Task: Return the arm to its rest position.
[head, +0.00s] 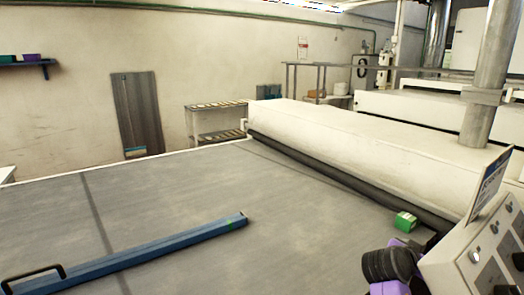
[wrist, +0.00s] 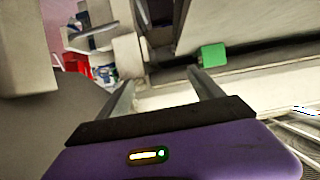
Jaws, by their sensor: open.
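My gripper (wrist: 162,78) shows in the wrist view with two grey fingers standing apart from a purple body. Nothing is between the fingers. Purple and black parts of my arm show at the bottom right of the head view, in front of the control panel's left side. The fingertips cannot be made out there. A small green box (head: 405,221) sits on the grey belt (head: 290,225) near the dark roller. A green block (wrist: 213,57) also shows beyond the right finger in the wrist view, apart from it.
A long blue bar (head: 150,252) with a black handle lies across the belt. A white tunnel housing (head: 350,140) runs along the belt's far right. A control panel (head: 485,255) with knobs and a sign (head: 489,182) stands close to my arm. The belt's middle is clear.

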